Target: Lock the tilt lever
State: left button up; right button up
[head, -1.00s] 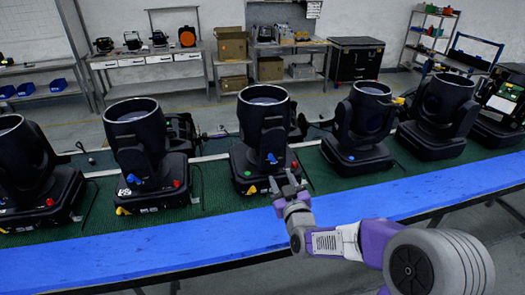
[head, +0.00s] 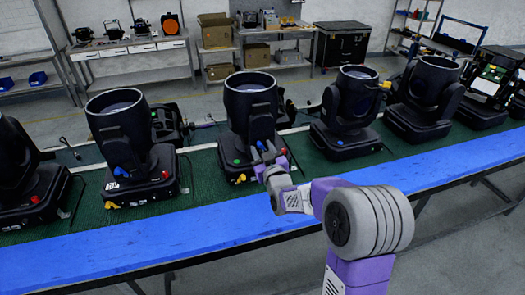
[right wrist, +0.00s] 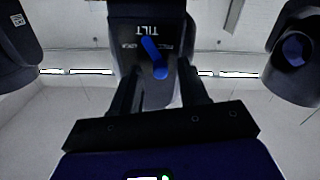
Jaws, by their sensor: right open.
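The blue tilt lever (right wrist: 154,57) sits under an upside-down TILT label (right wrist: 160,30) on the black head of a moving light. It slants in the right wrist view. In the head view the lever (head: 261,146) is on the middle light (head: 250,100), partly covered by my gripper. My right gripper (head: 264,154) is open in front of it. In the right wrist view its fingers (right wrist: 158,88) stand apart with the lever seen between and beyond the tips; I cannot tell whether they touch it. My left gripper is not in view.
Similar lights stand in a row on the green mat (head: 205,178), one close on the left (head: 122,140) and one on the right (head: 347,118). A blue strip (head: 130,248) runs along the front edge. Shelves and boxes (head: 214,31) are behind.

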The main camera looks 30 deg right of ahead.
grip_shut()
jog(key=shift+s+d+f+m+b, duration=0.1)
jog(key=shift+d+m+b, duration=0.4)
jog(key=shift+m+b, duration=1.9)
jog(key=shift+s+d+r+m+b, duration=0.15)
jog(key=shift+d+m+b, duration=0.3)
jog(key=shift+m+b, duration=1.95)
jog(key=shift+s+d+f+m+b, duration=0.15)
jog(key=shift+d+m+b, duration=0.75)
jog(key=shift+b, duration=2.6)
jog(key=shift+a+m, duration=0.4)
grip_release()
